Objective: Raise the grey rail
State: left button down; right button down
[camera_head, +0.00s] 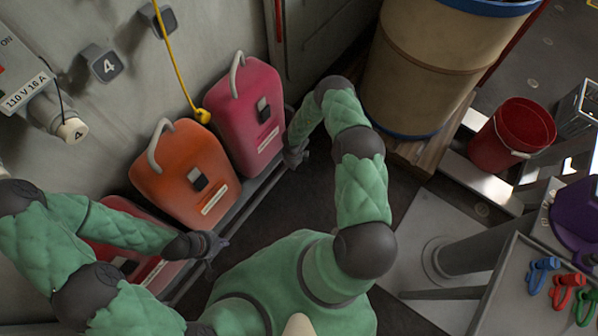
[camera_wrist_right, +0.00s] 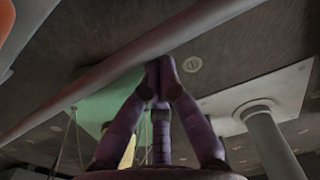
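The grey rail (camera_head: 241,204) is a long thin bar running diagonally along the front of the row of cases. It crosses the right wrist view (camera_wrist_right: 85,88) from lower left to upper right. My left gripper (camera_head: 214,255) is near the rail in front of the orange case; its fingers look spread and I see nothing between them. My right gripper (camera_head: 294,157) is at the rail's far end, beside the pink-red case. In the right wrist view its purple fingers (camera_wrist_right: 160,66) converge at the rail's lower edge; whether they close around it is unclear.
A pink-red case (camera_head: 235,108), an orange case (camera_head: 176,170) and a partly hidden red case (camera_head: 115,235) lean on the wall behind the rail. A large drum (camera_head: 425,65) and a red bucket (camera_head: 510,132) stand to the right. A table (camera_head: 520,285) is at lower right.

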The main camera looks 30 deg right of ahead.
pick_arm(q)
jog(key=shift+w+f, duration=0.15)
jog(key=shift+f, duration=0.05)
pick_arm(e)
jog(key=shift+w+a+r, duration=0.25)
jog(key=shift+w+r, duration=0.1)
jog(key=shift+w, duration=0.2)
jog(key=shift+w+a+r, duration=0.2)
jog(key=shift+w+r, duration=0.1)
jog(key=shift+w, duration=0.2)
